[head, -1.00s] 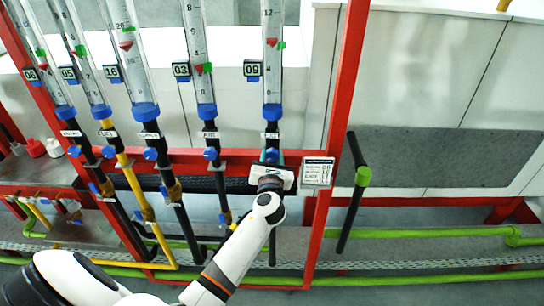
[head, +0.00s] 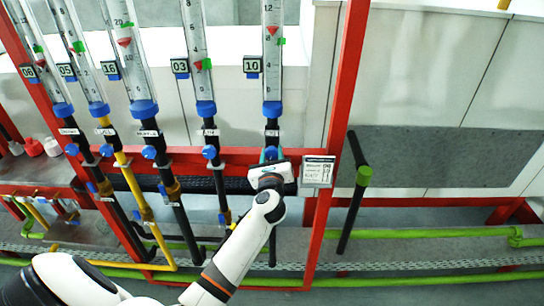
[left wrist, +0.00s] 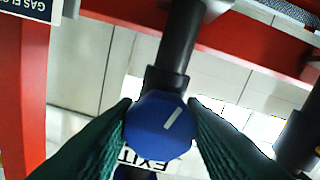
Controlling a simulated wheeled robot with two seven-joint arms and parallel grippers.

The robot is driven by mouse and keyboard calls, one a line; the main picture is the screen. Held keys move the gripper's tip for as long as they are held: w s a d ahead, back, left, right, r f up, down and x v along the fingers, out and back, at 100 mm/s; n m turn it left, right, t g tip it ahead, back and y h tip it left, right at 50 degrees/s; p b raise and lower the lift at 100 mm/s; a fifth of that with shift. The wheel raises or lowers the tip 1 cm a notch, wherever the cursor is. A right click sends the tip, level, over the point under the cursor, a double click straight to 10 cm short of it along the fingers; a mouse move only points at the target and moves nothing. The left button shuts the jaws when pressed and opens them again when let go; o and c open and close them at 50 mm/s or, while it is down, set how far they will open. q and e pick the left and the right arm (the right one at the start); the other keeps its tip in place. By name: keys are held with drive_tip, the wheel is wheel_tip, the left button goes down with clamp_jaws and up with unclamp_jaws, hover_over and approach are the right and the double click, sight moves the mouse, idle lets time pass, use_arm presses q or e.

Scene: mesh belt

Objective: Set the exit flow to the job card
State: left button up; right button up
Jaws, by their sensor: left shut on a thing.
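The exit flowmeter (head: 272,50) is the rightmost glass tube in the head view. Its red float sits near the top, above a green marker, and its display (head: 252,66) reads 10. My left gripper (head: 269,158) is at the valve under this tube. In the left wrist view its two dark fingers are shut on the blue valve knob (left wrist: 158,126), which has a white line on it. A tag reading EXIT (left wrist: 146,161) is partly hidden below the knob. The job card (head: 318,171) hangs on the red post to the right; its small text is not readable. My right gripper is not in view.
Several other flowmeters stand to the left, with displays such as 03 (head: 180,66) and 16 (head: 111,69), each with a blue knob below. A red frame post (head: 345,90) rises right of the gripper. A dark pipe with a green fitting (head: 364,176) stands beyond it.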

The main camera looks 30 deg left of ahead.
use_arm(q)
drive_tip(key=shift+f+n, duration=0.1)
drive_tip(key=shift+n, duration=0.6)
drive_tip(key=o, duration=1)
drive_tip(key=b+v, duration=0.4)
drive_tip(key=v, duration=0.8)
drive_tip(key=shift+s, duration=0.1)
